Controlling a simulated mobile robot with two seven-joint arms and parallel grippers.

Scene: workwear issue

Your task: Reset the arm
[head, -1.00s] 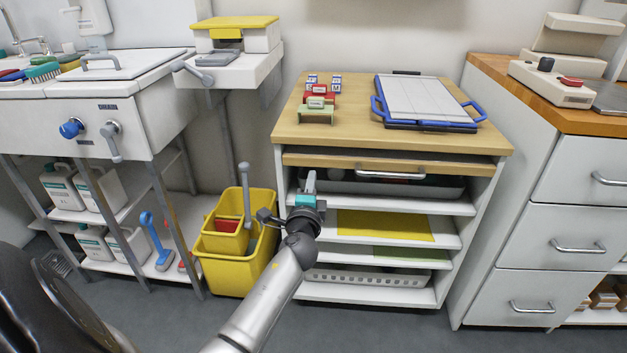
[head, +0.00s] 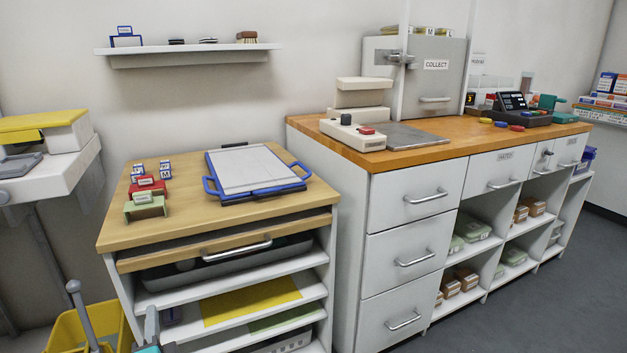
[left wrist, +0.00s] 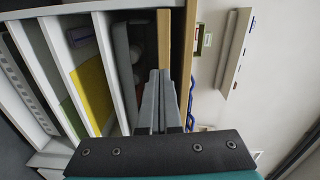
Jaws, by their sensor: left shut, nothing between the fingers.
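My left gripper (head: 152,326) shows only in part at the bottom left of the head view, in front of the shelves of the wooden-topped cabinet. In the left wrist view its two grey fingers (left wrist: 158,98) lie together with nothing between them. They point toward the cabinet's open shelves and the edge of its wooden top. Most of the left arm is below the head view. My right gripper is in neither view.
The wooden-topped cabinet (head: 112,232) carries a blue-handled board (head: 245,168) and small colored blocks. A yellow bucket (head: 70,333) stands at its left. A drawer counter (head: 405,207) stands at its right, and the grey floor (head: 540,295) in front is clear.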

